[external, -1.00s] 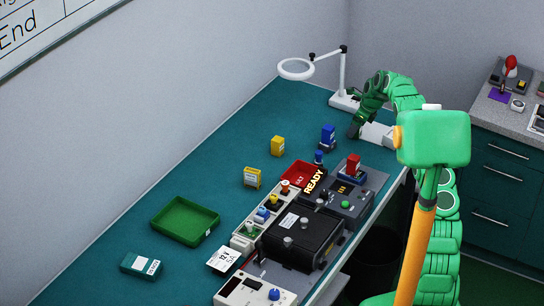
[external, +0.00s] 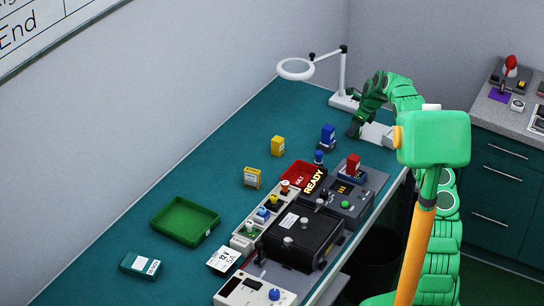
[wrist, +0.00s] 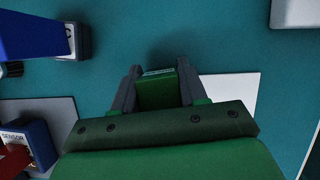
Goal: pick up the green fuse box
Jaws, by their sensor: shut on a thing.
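The green fuse box (wrist: 157,92) is between the two fingers of my gripper (wrist: 156,86) in the wrist view. The gripper is shut on it, with a finger against each side. In the external view my gripper (external: 354,129) is low over the far right part of the teal bench, right of a blue block. The box cannot be made out there, hidden by the fingers. I cannot tell whether it touches the bench.
The blue block (external: 328,135) stands close to my gripper; a magnifier lamp (external: 343,75) stands behind. A white sheet (wrist: 238,92) lies beside the gripper. A red-topped block (external: 353,165), test units and a green tray (external: 163,233) are nearer.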

